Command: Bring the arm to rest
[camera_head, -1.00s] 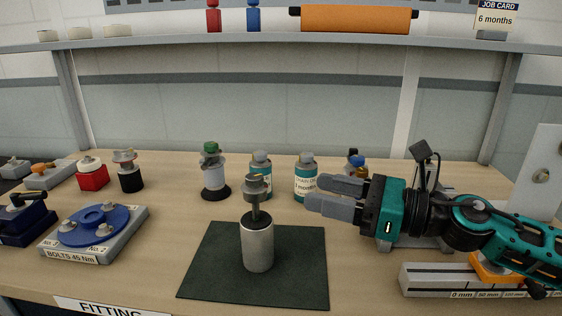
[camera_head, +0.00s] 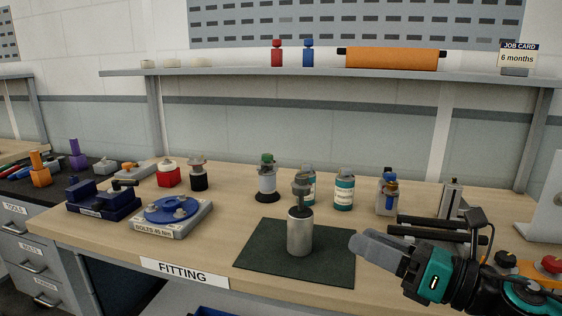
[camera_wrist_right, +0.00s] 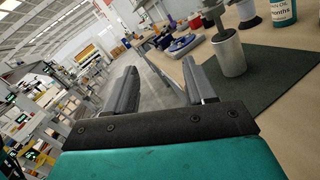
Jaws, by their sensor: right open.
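My right gripper (camera_head: 372,250) is at the lower right of the head view, just right of the dark green mat (camera_head: 262,262). Its two grey fingers point left and hold nothing. In the right wrist view the fingers (camera_wrist_right: 158,88) stand wide apart with an empty gap between them. A grey metal cylinder (camera_head: 300,238) with a stem and cap stands upright on the mat, apart from the fingers. It also shows beyond the right finger in the right wrist view (camera_wrist_right: 230,57). My left gripper is in neither view.
A blue round flange on a grey block (camera_head: 166,216) sits left of the mat. Teal bottles (camera_head: 344,193) and a green-topped part (camera_head: 267,182) stand behind it. A rail-like fixture (camera_head: 450,205) is close behind my right gripper. The bench's front edge carries a FITTING label (camera_head: 184,272).

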